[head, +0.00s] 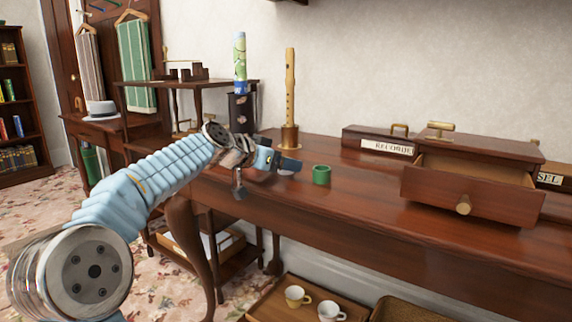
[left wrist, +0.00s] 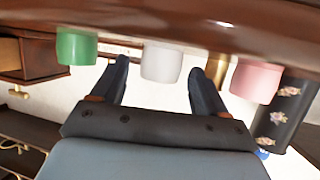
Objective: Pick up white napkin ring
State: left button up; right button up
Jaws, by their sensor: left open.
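The white napkin ring (left wrist: 162,62) stands on the dark wooden table (left wrist: 190,20), which appears inverted at the top of the left wrist view. My left gripper (left wrist: 160,75) is open, with one finger to each side of the ring and the ring just beyond or between the fingertips; contact cannot be told. In the head view my left gripper (head: 266,176) is low at the table's front edge and hides most of the white ring. My right gripper is not in view.
A green ring (head: 321,175) and a pink ring (left wrist: 257,78) flank the white one. Behind stand a recorder on a brass stand (head: 290,137) and a dark floral canister (left wrist: 284,108). A wooden box with an open drawer (head: 470,195) is on the right.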

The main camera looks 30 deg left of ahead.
pick_arm(q)
jog(key=c, duration=1.1)
